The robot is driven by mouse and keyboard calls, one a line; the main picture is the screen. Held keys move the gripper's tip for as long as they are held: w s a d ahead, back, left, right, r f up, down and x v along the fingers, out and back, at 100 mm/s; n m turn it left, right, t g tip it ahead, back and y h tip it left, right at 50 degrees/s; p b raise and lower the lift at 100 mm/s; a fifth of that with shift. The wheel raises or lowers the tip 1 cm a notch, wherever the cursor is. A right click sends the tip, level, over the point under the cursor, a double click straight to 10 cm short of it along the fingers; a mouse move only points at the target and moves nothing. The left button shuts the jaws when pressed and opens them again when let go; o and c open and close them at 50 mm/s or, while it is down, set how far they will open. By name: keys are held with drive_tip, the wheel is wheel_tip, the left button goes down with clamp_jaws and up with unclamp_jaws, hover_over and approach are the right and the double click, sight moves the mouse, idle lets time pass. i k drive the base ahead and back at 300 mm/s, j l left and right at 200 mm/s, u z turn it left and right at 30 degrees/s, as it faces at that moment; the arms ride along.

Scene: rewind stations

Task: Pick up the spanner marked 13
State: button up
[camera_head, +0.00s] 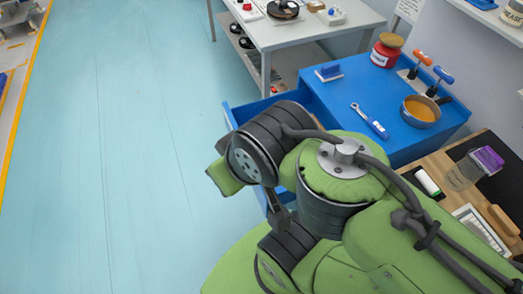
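A spanner (376,127) with a silver ring end and a blue handle lies on the blue bench top (345,97). Its handle carries a pale mark too small to read, so I cannot tell whether it says 13. No other spanner is clearly visible. My green and black arm is folded in front of the bench, at the lower middle of the head view. My gripper's fingers do not show, and the arm is apart from the spanner in the picture.
A blue drawer (236,114) stands open at the bench's left, partly hidden by my arm. A blue block (329,72), red jar (386,50), orange-filled bowl (421,111) and two upright-handled tools surround the spanner. A wooden desk (440,150) adjoins at right. The left floor is clear.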

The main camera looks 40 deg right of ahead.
sight(376, 126)
drive_tip(key=z, duration=0.65)
drive_tip(key=k+z, duration=0.15)
drive_tip(key=z, duration=0.25)
drive_tip(key=k+z, duration=0.1)
drive_tip(key=z, duration=0.25)
drive_tip(key=k+z, duration=0.15)
drive_tip(key=z, duration=0.25)
drive_tip(key=k+l+z, duration=0.1)
drive_tip(key=z, duration=0.25)
drive_tip(key=i+u, duration=0.15)
drive_tip(key=u, duration=0.7)
